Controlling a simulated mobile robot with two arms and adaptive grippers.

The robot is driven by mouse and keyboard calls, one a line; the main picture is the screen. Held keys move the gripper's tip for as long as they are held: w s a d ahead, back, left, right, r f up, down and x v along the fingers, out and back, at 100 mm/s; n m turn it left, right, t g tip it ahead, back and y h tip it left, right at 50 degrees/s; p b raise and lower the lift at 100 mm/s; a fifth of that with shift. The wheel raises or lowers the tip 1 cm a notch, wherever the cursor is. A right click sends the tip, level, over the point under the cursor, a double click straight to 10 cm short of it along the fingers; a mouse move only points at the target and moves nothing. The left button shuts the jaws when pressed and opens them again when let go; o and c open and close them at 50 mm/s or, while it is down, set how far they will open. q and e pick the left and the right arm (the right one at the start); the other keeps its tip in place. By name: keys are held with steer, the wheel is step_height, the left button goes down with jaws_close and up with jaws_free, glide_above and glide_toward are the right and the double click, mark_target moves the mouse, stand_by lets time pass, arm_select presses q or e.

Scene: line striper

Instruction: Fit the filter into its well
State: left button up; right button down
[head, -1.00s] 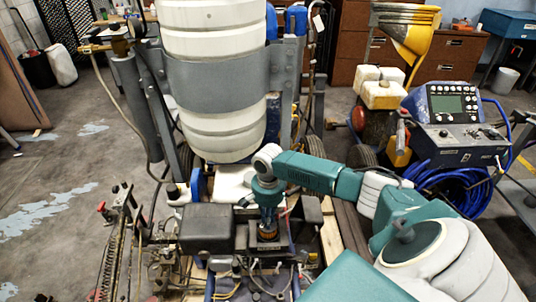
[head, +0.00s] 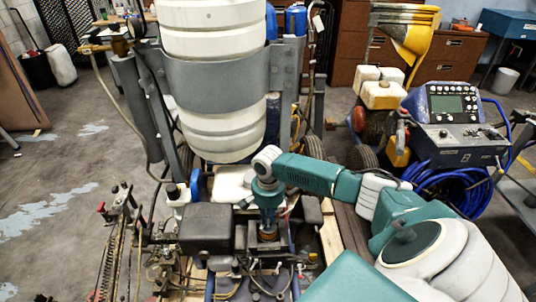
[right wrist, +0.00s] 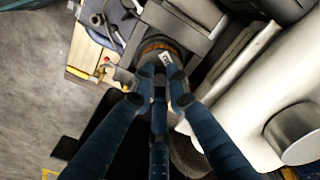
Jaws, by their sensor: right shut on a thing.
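My right gripper (head: 268,226) points straight down over the machine's middle, its fingers shut on the orange-brown filter (head: 268,236). In the right wrist view the fingers close around the filter (right wrist: 158,46), whose orange rim shows beyond the fingertips. The filter is at the mouth of the dark square well housing (head: 266,248), which also shows as grey block edges in the right wrist view (right wrist: 185,22). The fingers and filter hide the well's inside, so I cannot tell how deep the filter sits. My left gripper is not in view.
A large white tank (head: 212,85) in a grey band stands behind the well. A black box (head: 206,228) is close at its left. Cables and hoses (head: 262,282) lie in front. A blue control console (head: 452,115) stands at the right. Open floor (head: 60,190) is at the left.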

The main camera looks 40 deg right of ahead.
steer(key=shift+f, duration=0.55)
steer(key=c, duration=1.3)
jaws_free()
steer(key=shift+r, duration=0.1)
step_height(320, 180, up, 7)
steer(key=p, duration=0.8)
steer(key=shift+p, duration=0.4)
